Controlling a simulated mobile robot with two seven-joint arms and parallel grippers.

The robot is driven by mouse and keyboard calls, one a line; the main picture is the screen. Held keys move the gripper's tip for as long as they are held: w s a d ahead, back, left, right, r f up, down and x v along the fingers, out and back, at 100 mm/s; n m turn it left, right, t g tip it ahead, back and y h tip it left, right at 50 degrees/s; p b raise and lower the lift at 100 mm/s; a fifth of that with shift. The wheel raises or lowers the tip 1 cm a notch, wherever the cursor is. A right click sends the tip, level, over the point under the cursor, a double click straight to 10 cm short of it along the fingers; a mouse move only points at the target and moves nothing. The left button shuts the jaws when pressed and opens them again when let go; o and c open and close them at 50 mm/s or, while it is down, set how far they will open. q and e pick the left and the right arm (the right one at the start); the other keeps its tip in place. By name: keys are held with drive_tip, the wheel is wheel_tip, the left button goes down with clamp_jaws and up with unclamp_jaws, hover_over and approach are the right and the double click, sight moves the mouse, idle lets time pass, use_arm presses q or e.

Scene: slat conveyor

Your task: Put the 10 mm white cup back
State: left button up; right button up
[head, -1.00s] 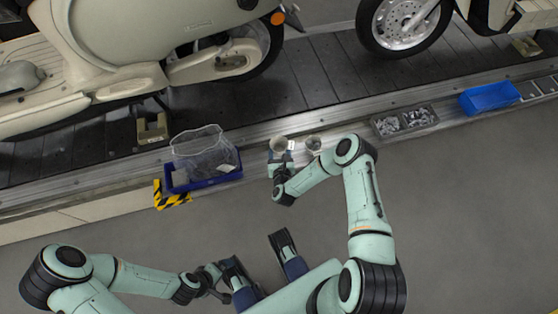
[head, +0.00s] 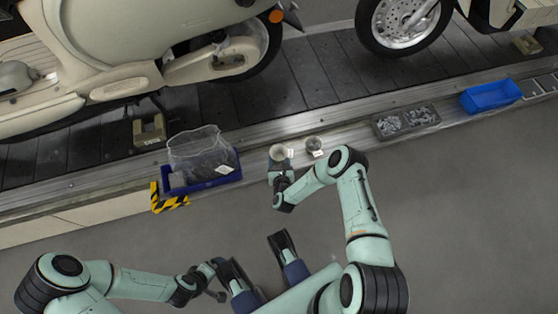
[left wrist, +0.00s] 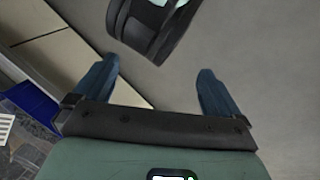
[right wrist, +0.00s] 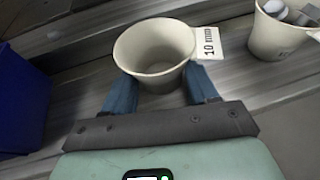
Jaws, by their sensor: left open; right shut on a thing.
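The white cup marked 10 (right wrist: 153,48) is upright between the fingers of my right gripper (right wrist: 160,84), which is shut on it. It looks empty, and its label (right wrist: 207,42) sticks out to the right. In the head view the cup (head: 279,152) is at the conveyor's front ledge, held by my right gripper (head: 281,166); I cannot tell whether its base touches the ledge. A second pale cup (head: 314,144), with parts inside, stands just right of it and also shows in the right wrist view (right wrist: 281,35). My left gripper (left wrist: 157,78) is open and empty, away from the ledge.
A blue crate (head: 205,184) with a clear bag stands left of the cup, by a yellow-black striped corner (head: 168,200). Scooters stand on the slats behind.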

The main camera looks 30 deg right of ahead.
use_arm(q)
drive_tip(key=shift+w+a+f+b, duration=0.3)
drive_tip(key=shift+w+f+b, duration=0.05)
drive_tip(key=shift+w+f, duration=0.1)
use_arm(e)
drive_tip(key=shift+s+f, duration=0.3)
drive_tip(key=shift+f, duration=0.35)
drive_tip(key=o, duration=1.1)
drive_tip(key=shift+d, duration=0.1)
drive_tip(key=shift+r, duration=0.15)
drive_tip(key=shift+r+p, duration=0.55)
drive_tip(key=shift+p, duration=0.15)
use_arm(q)
drive_tip(key=s+d+r+g+p, duration=0.1)
drive_tip(key=s+d+r+p, duration=0.1)
drive_tip(key=s+r, duration=0.3)
drive_tip(key=shift+s+d+g+h+p, duration=0.35)
drive_tip(key=shift+s+d+g+h, duration=0.05)
drive_tip(key=shift+s+d, duration=0.1)
use_arm(e)
drive_tip(key=v, duration=1.1)
drive_tip(key=shift+s+a+r, duration=0.2)
drive_tip(key=shift+a+r, duration=0.05)
drive_tip(key=shift+a, duration=0.05)
